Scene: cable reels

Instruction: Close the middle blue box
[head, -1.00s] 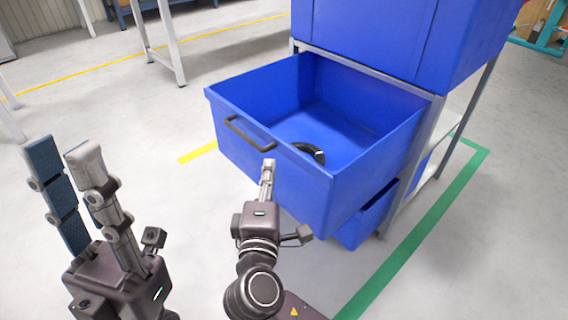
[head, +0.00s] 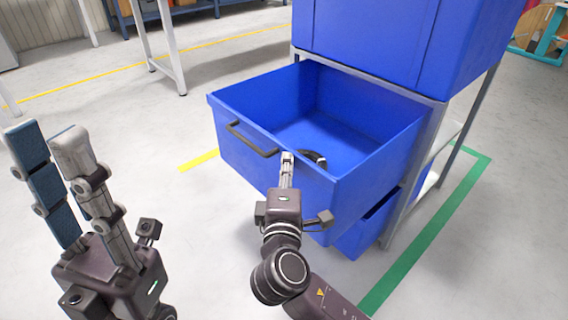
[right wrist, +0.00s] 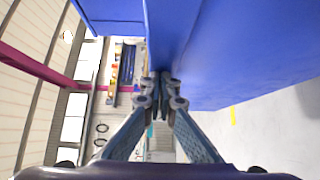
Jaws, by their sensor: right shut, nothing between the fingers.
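The middle blue box (head: 375,158) is pulled well out of the rack like a drawer, with its open top showing. A dark bar handle (head: 252,140) is on its front wall. In the right wrist view the closed fingers (right wrist: 161,82) point along a blue wall. My left gripper (head: 44,134) is open and empty over the floor at the left.
An upper blue box (head: 390,40) sits above in the grey rack (head: 410,195). A lower blue box (head: 357,238) sticks out beneath the middle one. Clear floor lies to the left, with yellow lines; a green line (head: 430,230) runs at the right.

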